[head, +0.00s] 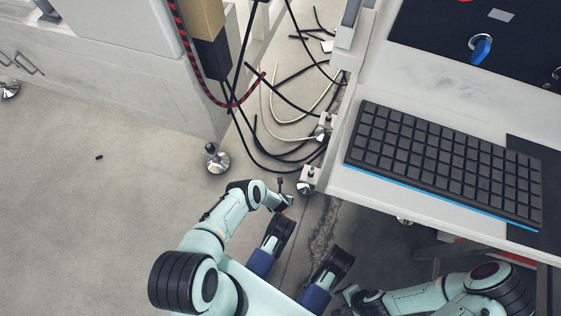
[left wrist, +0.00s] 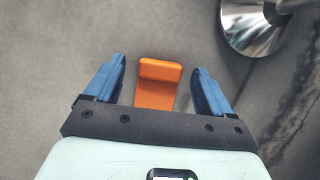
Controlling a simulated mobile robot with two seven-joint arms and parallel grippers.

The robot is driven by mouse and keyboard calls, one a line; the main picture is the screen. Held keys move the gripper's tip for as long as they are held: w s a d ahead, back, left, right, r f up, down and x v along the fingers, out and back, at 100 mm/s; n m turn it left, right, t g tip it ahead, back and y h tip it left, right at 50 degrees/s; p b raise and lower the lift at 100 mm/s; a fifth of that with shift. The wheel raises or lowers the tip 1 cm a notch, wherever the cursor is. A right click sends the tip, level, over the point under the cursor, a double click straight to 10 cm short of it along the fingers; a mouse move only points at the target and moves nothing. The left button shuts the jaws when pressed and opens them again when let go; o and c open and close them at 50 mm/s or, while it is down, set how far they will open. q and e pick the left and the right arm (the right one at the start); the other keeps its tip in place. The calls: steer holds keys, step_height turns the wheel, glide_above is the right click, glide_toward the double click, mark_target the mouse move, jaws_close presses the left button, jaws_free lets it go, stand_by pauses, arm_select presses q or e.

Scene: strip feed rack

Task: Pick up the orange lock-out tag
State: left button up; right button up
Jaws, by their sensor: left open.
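The orange lock-out tag (left wrist: 158,82) shows in the left wrist view between the two blue fingers of my left gripper (left wrist: 159,64). The fingers are open, with a gap on each side of the tag. The tag's lower end is hidden behind the gripper's dark front edge. In the head view my left gripper (head: 283,196) is low near the floor, by the foot of the white bench, and a small orange patch shows beside it. My right gripper (head: 346,298) is at the bottom of the head view, away from the tag; its finger gap is not clear.
A shiny metal foot (left wrist: 250,25) stands at the upper right of the left wrist view. The white bench (head: 350,180) with a black key panel (head: 445,165) is to the right. Black and white cables (head: 285,140) lie on the floor beyond. Floor at left is mostly clear.

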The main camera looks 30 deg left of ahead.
arm_select(q)
steer(key=shift+f, duration=0.15)
arm_select(e)
steer(key=shift+a, duration=0.1)
arm_select(q)
steer(key=c, duration=1.1)
